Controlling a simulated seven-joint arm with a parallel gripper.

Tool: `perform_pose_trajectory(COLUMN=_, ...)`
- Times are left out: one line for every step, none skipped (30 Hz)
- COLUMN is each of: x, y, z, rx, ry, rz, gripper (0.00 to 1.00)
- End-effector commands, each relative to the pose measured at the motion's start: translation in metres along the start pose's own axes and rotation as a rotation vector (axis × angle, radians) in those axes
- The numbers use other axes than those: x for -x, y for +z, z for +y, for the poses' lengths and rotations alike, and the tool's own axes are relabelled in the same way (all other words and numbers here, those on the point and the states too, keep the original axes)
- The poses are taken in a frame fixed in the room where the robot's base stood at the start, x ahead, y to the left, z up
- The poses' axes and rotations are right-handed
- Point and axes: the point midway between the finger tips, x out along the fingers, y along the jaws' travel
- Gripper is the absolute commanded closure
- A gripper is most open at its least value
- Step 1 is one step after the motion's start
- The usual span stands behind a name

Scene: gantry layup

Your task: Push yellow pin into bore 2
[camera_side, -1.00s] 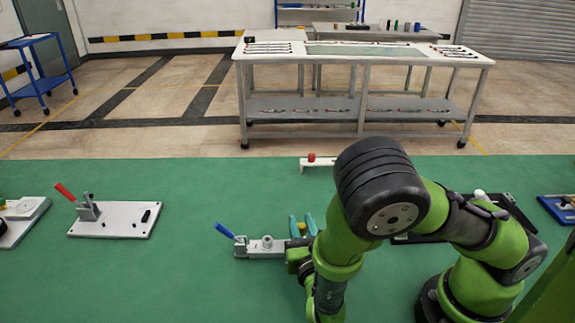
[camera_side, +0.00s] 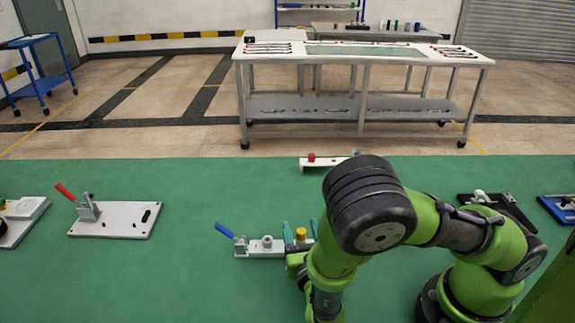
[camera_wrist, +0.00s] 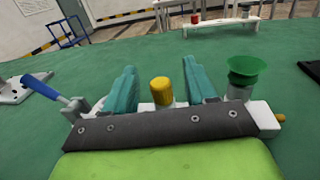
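The yellow pin (camera_wrist: 162,92) stands upright between the two teal fingers of my gripper (camera_wrist: 161,88) in the wrist view, with a gap on each side. The side view also shows the yellow pin (camera_side: 301,234) between the spread fingers of my gripper (camera_side: 301,231). My gripper is open around it. The pin stands at a white fixture block (camera_side: 265,247) with a blue lever (camera_side: 225,230) at its left end. The pin's lower end and its bore are hidden, so I cannot tell how deep it sits. A green funnel-shaped piece (camera_wrist: 246,69) stands on the fixture's right part.
A white stand (camera_side: 318,162) with a red piece lies beyond the fixture. A white plate (camera_side: 115,220) with a red-handled clamp is at left. A black tray (camera_side: 500,203) and a blue tray (camera_side: 558,208) are at right. Green table is clear between fixture and left plate.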

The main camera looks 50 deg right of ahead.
Motion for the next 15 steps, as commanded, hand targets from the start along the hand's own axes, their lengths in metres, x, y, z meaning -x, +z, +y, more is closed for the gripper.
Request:
perform_pose_trajectory(x=0.000, y=0.000, z=0.000, rx=0.000, ry=0.000, rz=0.000, gripper=0.44)
perform_pose_trajectory(x=0.000, y=0.000, z=0.000, rx=0.000, ry=0.000, rz=0.000, gripper=0.44)
perform_pose_trajectory(x=0.000, y=0.000, z=0.000, rx=0.000, ry=0.000, rz=0.000, gripper=0.44)
perform_pose_trajectory(x=0.001, y=0.000, z=0.000, rx=0.000, ry=0.000, rz=0.000, gripper=0.44)
perform_pose_trajectory(x=0.001, y=0.000, z=0.000, rx=0.000, ry=0.001, rz=0.000, gripper=0.44)
perform_pose_trajectory(x=0.003, y=0.000, z=0.000, rx=0.000, ry=0.002, rz=0.001, gripper=0.44)
perform_pose_trajectory(x=0.006, y=0.000, z=0.001, rx=-0.001, ry=0.003, rz=0.001, gripper=0.44)
perform_pose_trajectory(x=0.009, y=0.000, z=0.001, rx=-0.001, ry=0.003, rz=0.001, gripper=0.44)
perform_pose_trajectory(x=0.014, y=0.000, z=0.001, rx=-0.001, ry=0.005, rz=0.001, gripper=0.44)
perform_pose_trajectory(x=0.018, y=0.000, z=0.001, rx=-0.001, ry=0.004, rz=0.001, gripper=0.44)
perform_pose_trajectory(x=0.024, y=0.000, z=0.001, rx=-0.001, ry=0.005, rz=0.002, gripper=0.44)
perform_pose_trajectory(x=0.032, y=0.000, z=0.001, rx=0.000, ry=0.006, rz=0.002, gripper=0.44)
perform_pose_trajectory(x=0.039, y=-0.001, z=0.001, rx=-0.002, ry=0.003, rz=0.003, gripper=0.44)
perform_pose_trajectory(x=0.046, y=-0.001, z=0.001, rx=-0.001, ry=0.003, rz=0.004, gripper=0.44)
perform_pose_trajectory(x=0.056, y=-0.001, z=0.001, rx=-0.001, ry=0.003, rz=0.004, gripper=0.44)
